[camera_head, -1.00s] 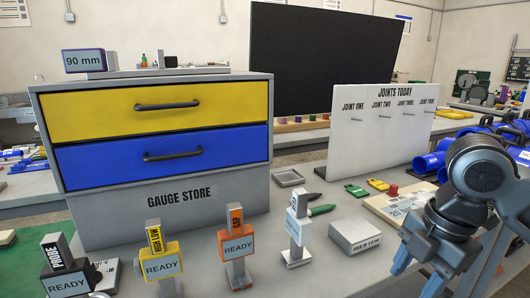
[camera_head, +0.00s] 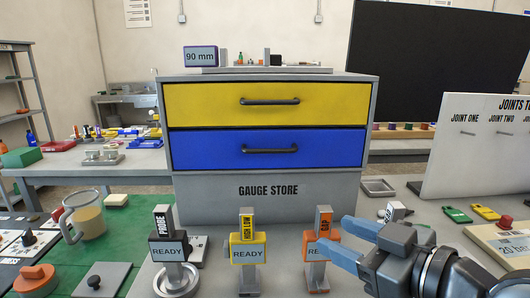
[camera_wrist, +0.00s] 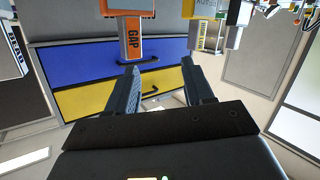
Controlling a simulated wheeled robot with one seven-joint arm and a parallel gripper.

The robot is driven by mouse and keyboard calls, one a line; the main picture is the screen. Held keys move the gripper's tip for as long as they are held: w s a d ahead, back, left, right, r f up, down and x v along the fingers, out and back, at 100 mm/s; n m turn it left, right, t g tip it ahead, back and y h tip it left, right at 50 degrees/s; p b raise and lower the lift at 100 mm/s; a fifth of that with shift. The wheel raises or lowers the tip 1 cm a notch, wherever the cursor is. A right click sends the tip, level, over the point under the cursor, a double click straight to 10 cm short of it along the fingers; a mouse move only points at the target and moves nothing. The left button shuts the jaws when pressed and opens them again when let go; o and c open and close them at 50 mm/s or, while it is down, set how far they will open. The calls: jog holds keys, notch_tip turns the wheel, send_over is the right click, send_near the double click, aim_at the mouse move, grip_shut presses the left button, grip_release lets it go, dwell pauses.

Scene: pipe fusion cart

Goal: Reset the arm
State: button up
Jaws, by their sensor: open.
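My gripper (camera_head: 328,233) reaches in from the lower right of the head view. Its two blue fingers are apart, with nothing seen between them, and they overlap the orange GAP gauge (camera_head: 323,219) in the picture. In the wrist view my gripper (camera_wrist: 159,67) is also open and empty. That view is upside down, with the GAP gauge (camera_wrist: 133,40) above the fingertips and the gauge store's blue drawer (camera_wrist: 88,60) and yellow drawer (camera_wrist: 85,100) behind. I cannot tell whether a finger touches the gauge.
The gauge store (camera_head: 268,190) has both drawers shut. A white JOINTS TODAY board (camera_head: 470,150) stands at right. A mug (camera_head: 88,222) sits on the left.

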jog(key=s+d+f+m+t+h, duration=0.1)
jog(key=s+f+m+t+h, duration=0.2)
jog(key=s+f+m+h, duration=0.8)
jog(key=s+d+f+y, duration=0.1)
jog(key=s+d, duration=0.3)
jog(key=s, duration=0.9)
jog(key=s+d+f+n, duration=0.1)
jog(key=s+d, duration=0.3)
jog(key=s, duration=0.9)
jog(key=shift+f+n+g+y, duration=0.3)
jog(key=shift+f+g+y, duration=0.1)
jog(key=shift+f, duration=0.3)
jog(key=shift+o, duration=0.3)
